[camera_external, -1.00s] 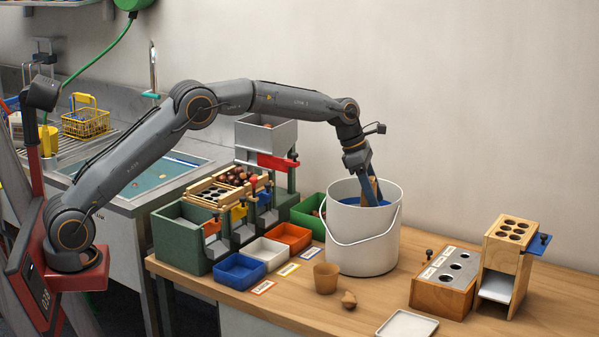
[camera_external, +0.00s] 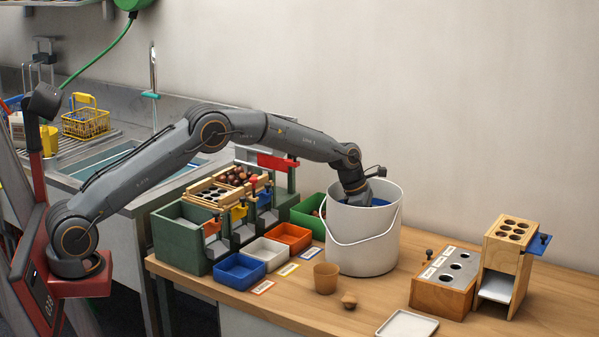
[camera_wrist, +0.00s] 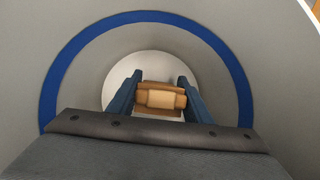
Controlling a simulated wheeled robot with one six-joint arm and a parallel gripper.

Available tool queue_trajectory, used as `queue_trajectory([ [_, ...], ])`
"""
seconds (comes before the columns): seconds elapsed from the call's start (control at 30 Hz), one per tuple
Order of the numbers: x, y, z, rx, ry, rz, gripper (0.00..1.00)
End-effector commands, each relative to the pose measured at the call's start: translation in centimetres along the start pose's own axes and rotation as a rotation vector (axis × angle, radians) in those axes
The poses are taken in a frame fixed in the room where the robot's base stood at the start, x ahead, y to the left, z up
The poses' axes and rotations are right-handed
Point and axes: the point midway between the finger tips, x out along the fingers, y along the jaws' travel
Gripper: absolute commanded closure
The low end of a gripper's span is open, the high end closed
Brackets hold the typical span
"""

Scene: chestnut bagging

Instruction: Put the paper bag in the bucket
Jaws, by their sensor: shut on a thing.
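The white bucket (camera_external: 362,241) with a wire handle stands upright on the wooden table. My arm reaches down into it, and its wall hides my gripper in the external view. In the wrist view my gripper (camera_wrist: 158,90) has its two blue fingers on either side of the brown paper bag (camera_wrist: 160,99). It is shut on the bag, inside the bucket. A blue ring (camera_wrist: 62,70) runs around the bucket's inside. The pale bucket floor (camera_wrist: 150,62) shows below the bag. I cannot tell whether the bag touches the floor.
A brown cup (camera_external: 326,278) and a small brown piece (camera_external: 349,300) lie in front of the bucket. A green bin (camera_external: 308,215) and coloured trays (camera_external: 240,270) are at its left. Wooden blocks with holes (camera_external: 445,283) stand at its right. Some table between is clear.

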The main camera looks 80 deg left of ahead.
Motion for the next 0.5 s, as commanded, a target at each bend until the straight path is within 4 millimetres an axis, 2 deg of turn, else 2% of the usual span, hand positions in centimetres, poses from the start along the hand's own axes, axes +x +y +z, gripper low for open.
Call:
queue_trajectory([
  [0.13,1.6,0.0,-0.7,-0.001,0.0,-0.001,0.81],
  [0.5,2.1,0.0,-0.8,0.0,0.0,0.0,0.81],
])
